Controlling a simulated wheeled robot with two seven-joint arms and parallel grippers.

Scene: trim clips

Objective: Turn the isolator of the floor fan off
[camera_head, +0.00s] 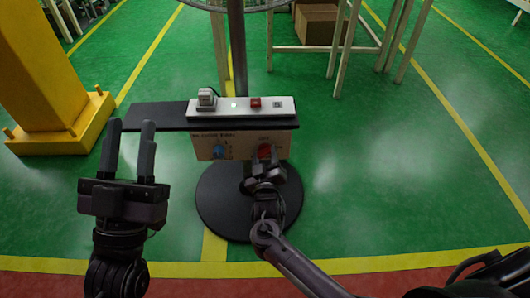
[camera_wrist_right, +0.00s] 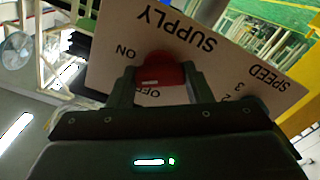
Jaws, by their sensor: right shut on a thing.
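The floor fan's control box (camera_head: 205,147) hangs under a dark shelf on the fan's pole (camera_head: 237,50). The isolator is a red knob (camera_head: 264,150) at the right of the box's front. In the right wrist view the red knob (camera_wrist_right: 163,66) sits between the fingers of my right gripper (camera_wrist_right: 161,84), which is shut on it. The panel reads SUPPLY, with ON and a partly hidden OFF beside the knob. A small white mark shows on the knob's edge near OFF; its exact pointing is unclear. My left gripper (camera_head: 128,150) is open and empty, left of the box.
A blue speed knob (camera_head: 218,151) is left of the red one. A power strip (camera_head: 243,107) with a plug (camera_head: 207,99) and a red switch (camera_head: 255,103) lies on the dark shelf (camera_head: 150,115). The round fan base (camera_head: 220,205) stands below. A yellow post (camera_head: 50,90) stands left.

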